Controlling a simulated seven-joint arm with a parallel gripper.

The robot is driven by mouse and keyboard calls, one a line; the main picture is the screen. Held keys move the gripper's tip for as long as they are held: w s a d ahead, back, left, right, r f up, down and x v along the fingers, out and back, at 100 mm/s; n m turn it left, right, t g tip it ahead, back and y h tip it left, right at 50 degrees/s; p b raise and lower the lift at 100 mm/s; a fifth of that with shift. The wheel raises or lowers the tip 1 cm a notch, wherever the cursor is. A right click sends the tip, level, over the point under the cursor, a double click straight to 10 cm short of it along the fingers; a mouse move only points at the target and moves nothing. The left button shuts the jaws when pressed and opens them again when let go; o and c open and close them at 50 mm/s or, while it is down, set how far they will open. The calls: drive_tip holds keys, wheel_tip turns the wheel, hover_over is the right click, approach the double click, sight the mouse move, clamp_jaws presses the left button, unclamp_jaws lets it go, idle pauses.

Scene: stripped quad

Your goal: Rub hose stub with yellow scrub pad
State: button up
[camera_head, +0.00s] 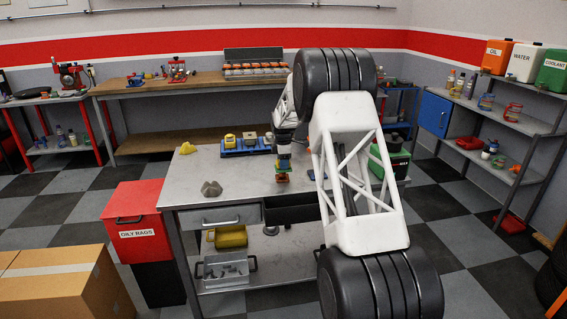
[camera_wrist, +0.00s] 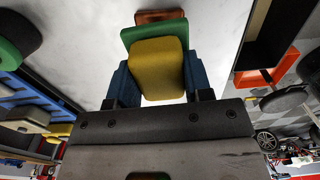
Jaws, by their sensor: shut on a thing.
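My gripper (camera_head: 283,163) is low over the metal workbench (camera_head: 240,172). In the wrist view its blue fingers (camera_wrist: 153,82) are shut on the yellow scrub pad (camera_wrist: 158,66), which has a green layer on its far side. An orange-brown piece (camera_wrist: 160,16) shows just beyond the green layer, and also under the gripper in the head view (camera_head: 282,178). It may be the hose stub, but most of it is hidden. I cannot tell whether the pad touches it.
A blue tray (camera_head: 232,153) with a yellow item and a grey item stands behind the gripper. A grey lump (camera_head: 211,188) and a yellow lump (camera_head: 187,148) lie to the left. The bench's front left is mostly clear.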

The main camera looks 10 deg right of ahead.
drive_tip(key=shift+a, duration=1.15)
drive_tip(key=shift+d, duration=1.8)
drive_tip(key=shift+a, duration=1.95)
drive_tip(key=shift+d+r, duration=0.1)
drive_tip(key=shift+r, duration=3.95)
drive_tip(key=shift+f, duration=0.2)
